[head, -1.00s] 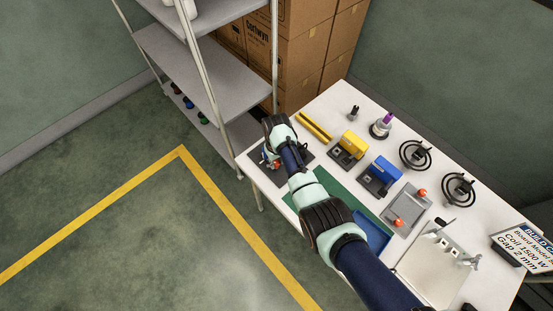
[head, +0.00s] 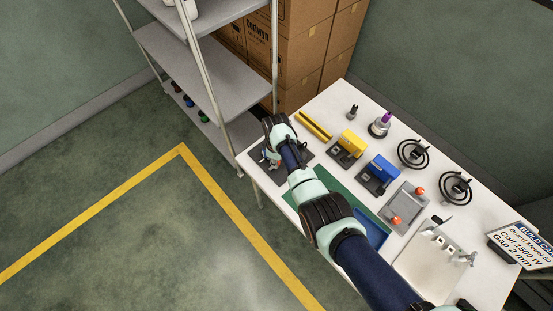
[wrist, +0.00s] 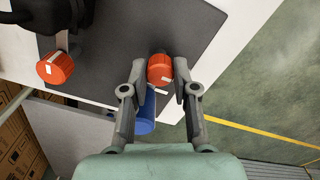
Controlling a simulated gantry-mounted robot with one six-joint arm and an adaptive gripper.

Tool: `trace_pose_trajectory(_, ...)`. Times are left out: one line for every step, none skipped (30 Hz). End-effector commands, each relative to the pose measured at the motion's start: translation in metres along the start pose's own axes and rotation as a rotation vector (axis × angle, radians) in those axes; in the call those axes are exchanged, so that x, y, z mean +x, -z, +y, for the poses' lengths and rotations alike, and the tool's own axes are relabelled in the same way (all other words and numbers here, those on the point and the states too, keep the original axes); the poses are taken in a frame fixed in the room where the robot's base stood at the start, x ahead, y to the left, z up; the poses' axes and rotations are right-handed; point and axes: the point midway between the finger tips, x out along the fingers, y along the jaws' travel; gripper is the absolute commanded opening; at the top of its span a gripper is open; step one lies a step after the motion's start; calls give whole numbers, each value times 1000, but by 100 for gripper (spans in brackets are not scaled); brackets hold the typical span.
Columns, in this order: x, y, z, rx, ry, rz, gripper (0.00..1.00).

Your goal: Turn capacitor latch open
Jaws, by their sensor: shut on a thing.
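In the wrist view, a red-orange knob with a white mark (wrist: 160,70) sits between the two fingertips of my gripper (wrist: 159,76), which is shut on it. It is at the edge of a dark grey pad (wrist: 130,35). A second red-orange knob with a white mark (wrist: 55,68) stands to the left, apart from my gripper. A blue cylinder (wrist: 147,112) shows below the held knob, partly hidden by a finger. In the head view, my arm reaches to the table's left end and largely hides my gripper and the held knob. I cannot tell which part is the capacitor latch.
The white table (head: 335,100) also holds yellow bars (head: 314,126), a yellow block (head: 352,144), a blue block (head: 380,171), a green mat (head: 334,183), coils (head: 413,153) and a grey tray (head: 402,210). A metal shelf rack (head: 210,75) stands close by on the left.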

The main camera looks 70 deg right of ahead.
Motion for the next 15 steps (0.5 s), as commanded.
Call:
trace_pose_trajectory(-2,1,1,-6,-1,1,0)
trace_pose_trajectory(-1,1,0,-9,-1,1,0)
trace_pose_trajectory(-2,1,1,-12,-1,1,0)
trace_pose_trajectory(-1,1,1,-13,-1,1,0)
trace_pose_trajectory(-1,1,1,-15,-1,1,0)
trace_pose_trajectory(-1,1,0,-16,-1,1,0)
trace_pose_trajectory(-1,1,0,-16,-1,2,0)
trace_pose_trajectory(-1,1,0,-16,-1,2,0)
trace_pose_trajectory(-1,1,0,-16,-1,1,0)
trace_pose_trajectory(-1,1,0,-16,-1,2,0)
trace_pose_trajectory(-1,1,0,-16,-1,1,0)
trace_pose_trajectory(-1,1,0,-16,-1,1,0)
trace_pose_trajectory(-1,1,0,-16,-1,1,0)
trace_pose_trajectory(-1,1,0,-15,-1,1,0)
trace_pose_trajectory(-1,1,0,-15,-1,1,30)
